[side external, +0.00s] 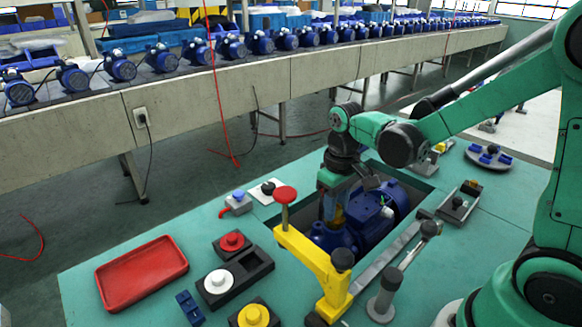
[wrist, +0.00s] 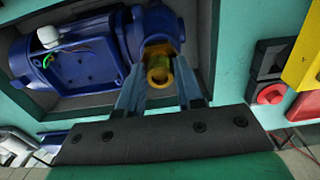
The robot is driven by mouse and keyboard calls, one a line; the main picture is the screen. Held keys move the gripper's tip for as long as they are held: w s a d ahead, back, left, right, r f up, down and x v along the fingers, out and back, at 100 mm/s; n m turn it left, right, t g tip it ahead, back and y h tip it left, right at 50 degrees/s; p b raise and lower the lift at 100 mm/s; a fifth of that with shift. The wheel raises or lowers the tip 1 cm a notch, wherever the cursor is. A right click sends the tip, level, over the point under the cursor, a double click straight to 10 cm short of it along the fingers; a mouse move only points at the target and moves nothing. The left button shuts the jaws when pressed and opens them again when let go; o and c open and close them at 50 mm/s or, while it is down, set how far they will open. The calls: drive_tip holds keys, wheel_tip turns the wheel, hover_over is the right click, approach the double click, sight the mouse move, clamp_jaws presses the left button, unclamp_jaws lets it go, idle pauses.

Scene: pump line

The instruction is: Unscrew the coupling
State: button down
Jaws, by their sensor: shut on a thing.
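The coupling (wrist: 158,70) is a yellow, ring-like fitting on the blue pump (wrist: 85,65). In the wrist view it lies between the two fingers of my gripper (wrist: 160,82), which is shut on it. In the side external view my gripper (side external: 334,208) points down at the pump (side external: 376,212), which sits in a recess of the green bench. There the coupling (side external: 338,215) shows only as a small yellow patch at the fingertips. Its thread is hidden.
A yellow clamp arm (side external: 312,262) with a red knob (side external: 285,194) stands close to the left of my gripper. A red tray (side external: 142,272), a black block with a white disc (side external: 217,282) and a grey post (side external: 383,295) stand on the green bench (side external: 85,270).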

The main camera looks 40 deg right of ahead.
drive_tip(key=c, duration=0.8)
unclamp_jaws()
drive_tip(key=shift+r, duration=2.25)
